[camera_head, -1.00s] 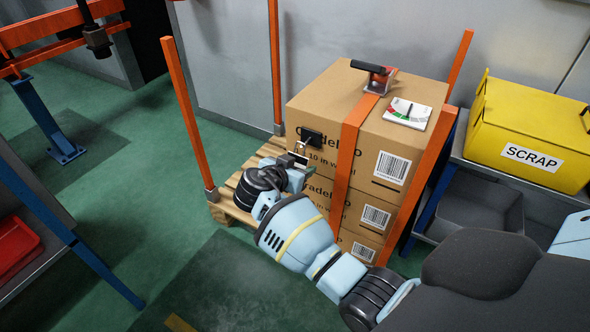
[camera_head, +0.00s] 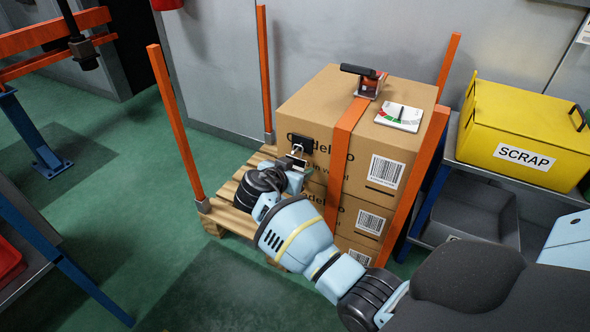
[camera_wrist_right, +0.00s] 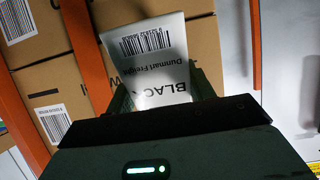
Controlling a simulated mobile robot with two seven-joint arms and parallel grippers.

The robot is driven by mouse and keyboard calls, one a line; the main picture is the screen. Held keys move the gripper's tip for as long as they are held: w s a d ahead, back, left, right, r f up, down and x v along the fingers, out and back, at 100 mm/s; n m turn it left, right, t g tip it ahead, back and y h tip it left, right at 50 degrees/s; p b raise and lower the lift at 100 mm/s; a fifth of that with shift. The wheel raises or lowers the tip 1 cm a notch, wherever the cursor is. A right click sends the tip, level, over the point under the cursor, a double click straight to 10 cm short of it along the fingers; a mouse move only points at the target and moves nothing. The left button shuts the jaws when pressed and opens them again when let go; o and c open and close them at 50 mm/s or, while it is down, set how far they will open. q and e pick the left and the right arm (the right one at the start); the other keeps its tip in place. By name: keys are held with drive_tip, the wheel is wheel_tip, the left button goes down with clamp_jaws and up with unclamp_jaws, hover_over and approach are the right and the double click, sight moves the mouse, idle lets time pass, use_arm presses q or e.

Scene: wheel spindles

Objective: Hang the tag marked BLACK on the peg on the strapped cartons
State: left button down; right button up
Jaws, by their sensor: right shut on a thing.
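The strapped cartons (camera_head: 335,115) stand stacked on a wooden pallet, bound by an orange strap (camera_head: 345,140). A black plate (camera_head: 302,142) is on the top carton's front face, near its left corner; a small pale peg or loop shows at it, too small to tell which. My right gripper (camera_head: 295,163) is just below the plate, close to the carton face. It is shut on the white tag, whose printed face (camera_wrist_right: 160,65) reads BLACK and Dunmari Freight, upside down, with a barcode, in the right wrist view. Whether tag and peg touch cannot be told. My left gripper is out of view.
Orange posts (camera_head: 178,125) stand at the pallet's (camera_head: 235,195) corners. A strap tool (camera_head: 368,82) and a dial card (camera_head: 400,116) are on the top carton. A yellow SCRAP bin (camera_head: 525,130) sits on a shelf at right.

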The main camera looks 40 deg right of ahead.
idle(0.4)
drive_tip(key=o, duration=1.5)
drive_tip(key=p+v, duration=0.1)
drive_tip(key=v, duration=0.7)
drive_tip(key=shift+p, duration=0.3)
